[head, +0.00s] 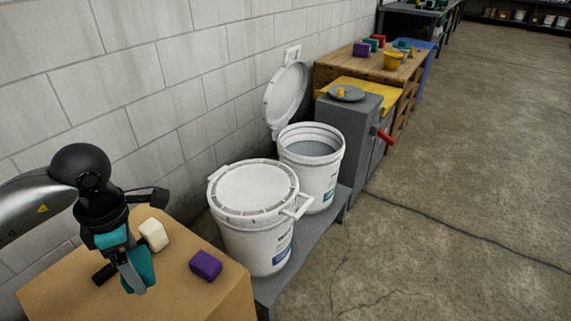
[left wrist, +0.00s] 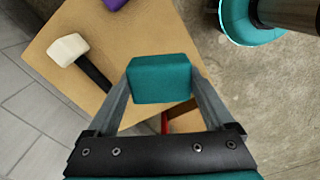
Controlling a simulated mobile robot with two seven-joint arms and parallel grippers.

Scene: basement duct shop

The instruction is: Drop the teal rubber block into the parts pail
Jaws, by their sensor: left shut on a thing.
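My left gripper (head: 137,280) is shut on the teal rubber block (head: 144,267), above the left part of a tan box top. In the left wrist view the block (left wrist: 160,80) sits between both fingers (left wrist: 160,92). Two white pails stand to the right on a low grey platform, and I cannot read which is the parts pail. The nearer pail (head: 255,244) has its white lid (head: 255,187) on. The farther pail (head: 322,178) is open, its lid (head: 287,96) tipped up against the wall, with a grey interior visible. My right gripper is not in view.
A cream-headed mallet (head: 153,234) and a purple block (head: 206,265) lie on the tan box (head: 205,296). Beyond the pails stand a grey cabinet with a red handle (head: 385,137) and a wooden bench (head: 335,69) with blocks and a yellow pot. The concrete floor at right is clear.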

